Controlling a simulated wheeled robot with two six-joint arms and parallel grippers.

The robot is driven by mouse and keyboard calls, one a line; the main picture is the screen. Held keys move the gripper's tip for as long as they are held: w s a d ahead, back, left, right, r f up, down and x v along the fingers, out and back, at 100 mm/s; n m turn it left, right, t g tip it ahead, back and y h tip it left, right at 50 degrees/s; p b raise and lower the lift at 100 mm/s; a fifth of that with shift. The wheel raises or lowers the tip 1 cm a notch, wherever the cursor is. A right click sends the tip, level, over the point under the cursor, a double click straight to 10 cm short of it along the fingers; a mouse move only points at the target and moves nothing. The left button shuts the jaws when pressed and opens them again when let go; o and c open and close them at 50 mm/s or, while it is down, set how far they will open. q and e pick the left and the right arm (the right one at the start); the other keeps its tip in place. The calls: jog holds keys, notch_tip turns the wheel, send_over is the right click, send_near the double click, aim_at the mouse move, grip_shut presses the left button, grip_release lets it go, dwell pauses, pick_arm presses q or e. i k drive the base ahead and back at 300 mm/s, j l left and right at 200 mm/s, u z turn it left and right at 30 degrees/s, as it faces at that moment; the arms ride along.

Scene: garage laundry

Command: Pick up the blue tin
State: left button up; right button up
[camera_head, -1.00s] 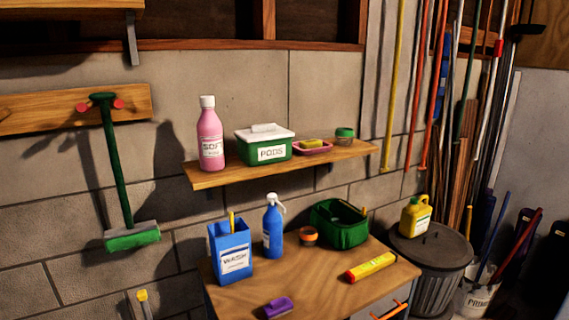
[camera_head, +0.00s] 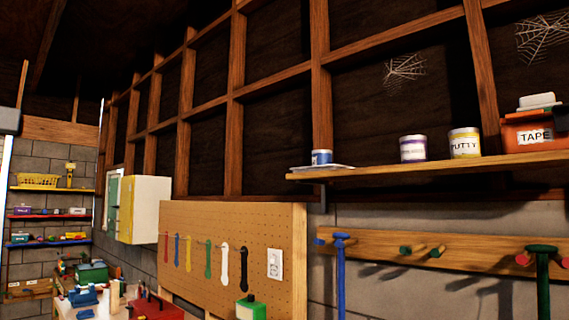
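A small blue tin (camera_head: 322,157) with a light rim stands near the left end of the upper wooden shelf in the head view. It sits on or just behind a flat pale item, perhaps paper or cloth; I cannot tell which. Neither of my grippers shows in this view.
An orange TAPE box (camera_head: 534,136) stands at the shelf's right end. Below the shelf (camera_head: 420,172) is a peg rail (camera_head: 470,252) with hanging tools. A pegboard (camera_head: 200,222), a white cabinet (camera_head: 146,210) and a cluttered workbench (camera_head: 95,300) lie to the left.

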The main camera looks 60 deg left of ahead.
aim_at(319, 156)
jog(key=u, duration=1.7)
jog(key=i+z, duration=0.1)
jog(key=l, duration=0.05)
